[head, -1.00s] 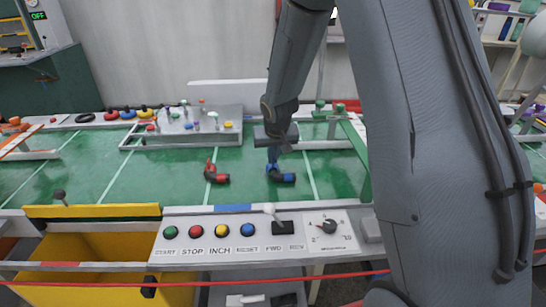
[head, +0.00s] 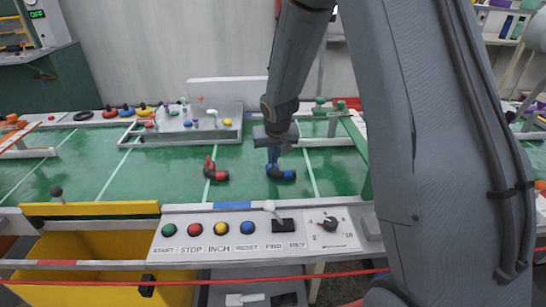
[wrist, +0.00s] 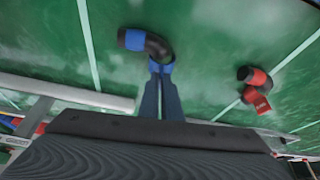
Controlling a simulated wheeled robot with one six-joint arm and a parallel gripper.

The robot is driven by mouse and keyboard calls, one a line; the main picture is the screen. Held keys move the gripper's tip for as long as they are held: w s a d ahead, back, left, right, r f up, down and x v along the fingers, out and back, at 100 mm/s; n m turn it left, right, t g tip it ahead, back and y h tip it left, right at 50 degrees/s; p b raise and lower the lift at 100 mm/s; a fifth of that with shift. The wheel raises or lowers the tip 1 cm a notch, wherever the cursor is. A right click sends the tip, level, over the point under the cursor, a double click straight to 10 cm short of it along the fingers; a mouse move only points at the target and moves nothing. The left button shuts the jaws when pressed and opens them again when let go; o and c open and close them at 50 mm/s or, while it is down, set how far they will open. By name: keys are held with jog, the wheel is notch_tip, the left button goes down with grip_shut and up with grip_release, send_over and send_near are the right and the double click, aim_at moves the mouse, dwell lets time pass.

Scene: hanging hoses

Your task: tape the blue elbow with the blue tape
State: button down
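The blue elbow (head: 282,173) is a dark bent pipe with blue bands at its ends, lying on the green belt. It also shows in the wrist view (wrist: 152,42). My gripper (head: 273,156) points down at the elbow's near blue end. In the wrist view its two fingers (wrist: 161,82) are close together, with their tips on that blue end; they look shut on it, though the contact itself is partly hidden. A blue ring (head: 127,113), perhaps the blue tape, lies on the far ledge at the left.
A red elbow (head: 216,172) with a red tag lies to the left of the blue one. Black (head: 83,116), red (head: 110,114) and yellow (head: 145,112) rings line the far ledge. A button panel (head: 250,235) and a yellow bin (head: 90,250) are in front.

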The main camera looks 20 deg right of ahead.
jog(key=c, duration=1.9)
grip_release()
jog(key=v, duration=0.7)
jog(key=s+r+n+g, duration=0.1)
jog(key=s+g, duration=0.3)
jog(key=s, duration=2.3)
jog(key=shift+s, duration=0.2)
